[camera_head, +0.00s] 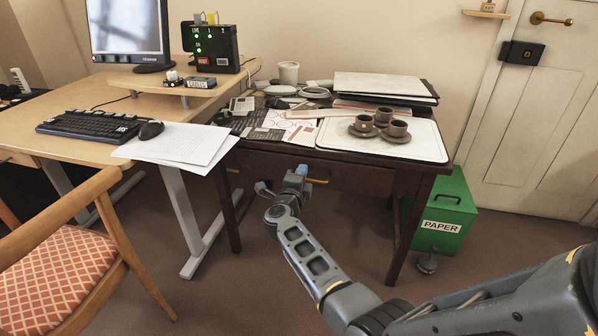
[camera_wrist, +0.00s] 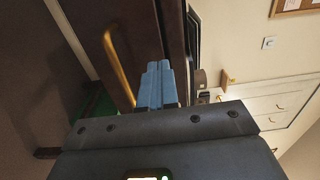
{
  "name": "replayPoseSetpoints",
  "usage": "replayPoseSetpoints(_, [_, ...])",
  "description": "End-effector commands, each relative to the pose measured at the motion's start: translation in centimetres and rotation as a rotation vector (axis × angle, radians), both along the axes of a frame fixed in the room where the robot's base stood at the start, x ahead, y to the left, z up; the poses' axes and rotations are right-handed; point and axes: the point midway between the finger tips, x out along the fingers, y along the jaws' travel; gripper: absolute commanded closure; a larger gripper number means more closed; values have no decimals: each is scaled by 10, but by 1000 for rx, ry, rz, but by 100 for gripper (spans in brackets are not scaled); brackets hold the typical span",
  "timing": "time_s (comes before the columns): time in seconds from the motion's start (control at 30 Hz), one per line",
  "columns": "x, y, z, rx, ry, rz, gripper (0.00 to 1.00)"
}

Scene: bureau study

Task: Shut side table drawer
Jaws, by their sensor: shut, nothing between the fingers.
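The dark wooden side table (camera_head: 433,170) stands against the wall, with its drawer front (camera_head: 355,180) under the top. It looks nearly flush, but I cannot tell whether a gap remains. The brass drawer handle (camera_head: 318,181) shows just right of my gripper (camera_head: 303,170). In the wrist view, which is turned sideways, the curved handle (camera_wrist: 118,65) is left of my blue fingertips (camera_wrist: 158,68). The fingers are shut together, empty, and point at the drawer front (camera_wrist: 144,28). They are beside the handle, not around it; I cannot tell whether they touch the wood.
Cups on saucers (camera_head: 397,130), a white tray (camera_head: 430,146) and papers (camera_head: 275,124) cover the tabletop. A green paper bin (camera_head: 453,205) stands at right. A desk (camera_head: 85,100) and a chair (camera_head: 100,205) are at left. Open carpet (camera_head: 260,285) lies in front.

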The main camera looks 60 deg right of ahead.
Motion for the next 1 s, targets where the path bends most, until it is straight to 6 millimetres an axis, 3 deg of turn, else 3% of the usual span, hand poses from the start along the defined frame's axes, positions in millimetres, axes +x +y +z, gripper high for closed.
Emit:
replayPoseSetpoints(0.5, [-24, 71, 1, -1, 2, 5, 100])
replayPoseSetpoints(0.7, [-32, 90, 0, 0, 1, 1, 98])
replayPoseSetpoints(0.87, [-34, 87, -7, 5, 6, 16, 83])
replayPoseSetpoints(1.0, [-33, 65, -24, 22, 24, 74, 69])
